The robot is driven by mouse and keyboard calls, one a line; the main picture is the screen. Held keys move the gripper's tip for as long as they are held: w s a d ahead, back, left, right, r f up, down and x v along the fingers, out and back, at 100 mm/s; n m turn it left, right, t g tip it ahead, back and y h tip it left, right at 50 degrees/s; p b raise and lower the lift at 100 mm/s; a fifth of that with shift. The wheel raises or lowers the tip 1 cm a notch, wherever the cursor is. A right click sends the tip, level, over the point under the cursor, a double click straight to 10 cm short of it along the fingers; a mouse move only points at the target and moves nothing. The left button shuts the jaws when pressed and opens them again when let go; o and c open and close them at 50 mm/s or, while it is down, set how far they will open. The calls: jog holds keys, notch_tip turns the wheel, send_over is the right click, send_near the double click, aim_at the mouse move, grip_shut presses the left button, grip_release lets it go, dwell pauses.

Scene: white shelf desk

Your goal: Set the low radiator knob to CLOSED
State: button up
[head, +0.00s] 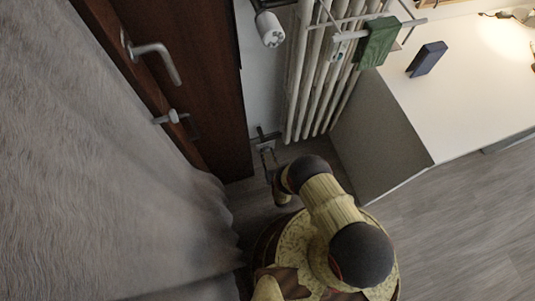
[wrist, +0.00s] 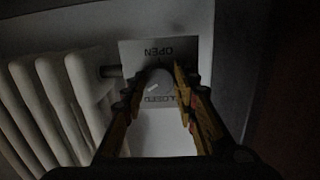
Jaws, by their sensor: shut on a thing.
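The low radiator knob (wrist: 160,82) is a pale rounded knob in front of a grey plate (wrist: 130,53). The plate reads OPEN above the knob and CLOSED below it, both upside down in the wrist view. A short light mark shows on the knob, slanted; I cannot tell for sure which word it indicates. My gripper (wrist: 159,78) has one finger on each side of the knob and is shut on it. In the head view my gripper (head: 268,165) is low by the radiator's bottom left corner, where the knob is too small to make out.
The white ribbed radiator (head: 325,75) stands right of the knob in the head view, with a rack and green cloth (head: 377,42). A white cylinder (head: 270,28) is at its upper left. A brown door (head: 205,75) and grey curtain (head: 90,160) are left; a white desk (head: 440,110) is right.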

jog(key=n, duration=0.6)
jog(key=shift+f, duration=0.15)
jog(key=n+t, duration=0.1)
jog(key=n, duration=0.4)
jog(key=shift+s+d, duration=0.1)
dwell(0.3)
jog(key=o, duration=1.1)
jog(key=shift+o, duration=0.3)
jog(key=shift+r, duration=0.2)
